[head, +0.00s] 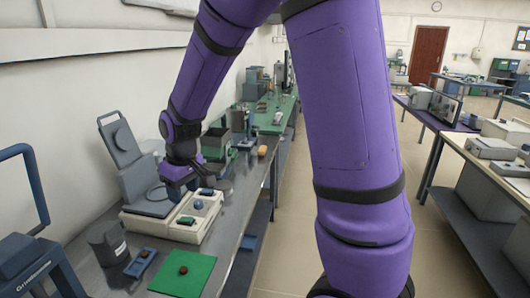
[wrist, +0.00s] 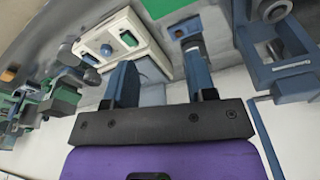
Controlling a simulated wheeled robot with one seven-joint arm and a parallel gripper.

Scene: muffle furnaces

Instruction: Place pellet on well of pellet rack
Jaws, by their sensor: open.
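A small dark brown round piece (head: 183,270), which looks like a pellet, lies on a green mat (head: 200,284) at the front of the bench in the head view. Left of the mat is a small blue rack (head: 136,269) with a brown round spot (head: 144,254) on it; I cannot tell whether that is a pellet or a well. My gripper (head: 180,194) is above the white instrument, behind the mat and rack and apart from both. In the wrist view my gripper (wrist: 160,72) has its two blue fingers spread, with nothing held between them.
The white instrument (head: 185,229) with coloured buttons stands under my gripper, and also shows in the wrist view (wrist: 122,46). A dark cylinder (head: 107,243) stands left of the rack. A blue-framed device (head: 35,268) is at the far left. The aisle floor (head: 280,225) is clear.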

